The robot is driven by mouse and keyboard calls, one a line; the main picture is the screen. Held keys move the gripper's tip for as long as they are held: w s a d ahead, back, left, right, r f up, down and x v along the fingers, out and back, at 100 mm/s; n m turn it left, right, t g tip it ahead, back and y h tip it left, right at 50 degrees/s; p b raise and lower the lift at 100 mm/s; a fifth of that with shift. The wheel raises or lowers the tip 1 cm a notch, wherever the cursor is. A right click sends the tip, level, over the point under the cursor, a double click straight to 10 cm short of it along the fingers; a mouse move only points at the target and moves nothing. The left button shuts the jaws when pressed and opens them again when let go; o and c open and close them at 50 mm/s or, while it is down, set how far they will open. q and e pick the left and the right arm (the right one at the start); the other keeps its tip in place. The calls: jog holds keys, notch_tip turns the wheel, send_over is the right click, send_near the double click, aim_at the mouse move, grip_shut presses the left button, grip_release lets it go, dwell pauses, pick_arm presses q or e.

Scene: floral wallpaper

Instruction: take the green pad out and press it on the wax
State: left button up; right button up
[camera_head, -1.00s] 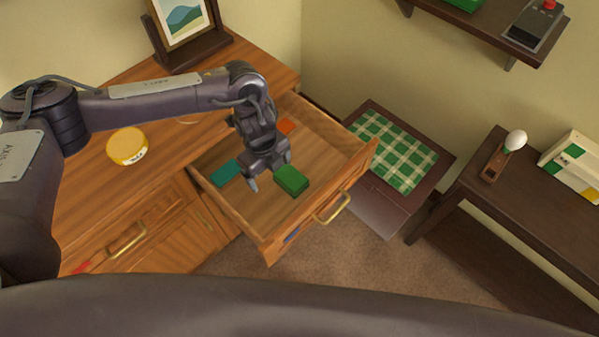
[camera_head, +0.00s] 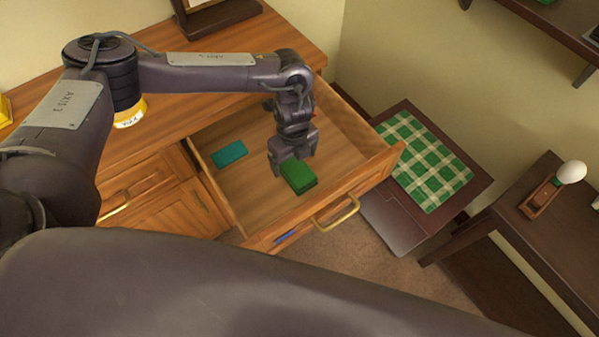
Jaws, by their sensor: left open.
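The green pad (camera_head: 299,178), a thick block, lies in the open wooden drawer (camera_head: 364,178). My left gripper (camera_head: 293,164) reaches down into the drawer with its fingers apart, at the far edge of the pad. I cannot tell whether the fingers touch or straddle the pad. A yellow tin (camera_head: 130,113), probably the wax, stands on the cabinet top (camera_head: 185,122), partly hidden by my left arm. My right gripper is out of view.
A teal pad (camera_head: 230,153) lies to the left in the drawer, and a blue item (camera_head: 287,237) is near its front. A checkered green cloth (camera_head: 425,160) lies on a low dark table to the right. A dark shelf table (camera_head: 510,213) stands farther right.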

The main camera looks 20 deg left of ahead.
aim_at(297, 169)
pick_arm(q)
jog(key=f, duration=0.4)
jog(key=shift+d+f, duration=0.35)
jog(key=shift+f, duration=0.4)
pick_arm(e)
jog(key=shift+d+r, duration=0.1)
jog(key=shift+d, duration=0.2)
pick_arm(q)
jog(key=c, duration=1.1)
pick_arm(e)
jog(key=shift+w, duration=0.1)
pick_arm(q)
jog(key=shift+r, duration=0.15)
